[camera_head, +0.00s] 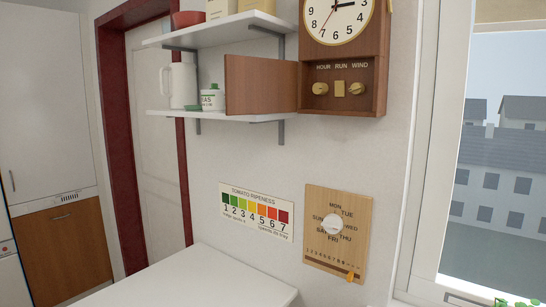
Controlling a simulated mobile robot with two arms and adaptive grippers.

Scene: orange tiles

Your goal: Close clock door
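A wooden wall clock (343,73) hangs at the upper right of the head view, with a white dial above and a lower compartment labelled HOUR, RUN, WIND. The compartment shows two round brass knobs and a square brass piece between them. The clock door (261,86), a plain brown wooden panel, stands open, swung out to the left from the compartment's left edge. It hangs in front of the wall shelves. Neither of my grippers shows in this view.
White shelves (243,116) with a white jug (180,85) and a small labelled pot (211,99) stand behind and left of the door. Below are a tomato chart (256,211), a wooden day board (338,233) and a white surface (205,284). A window is at the right.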

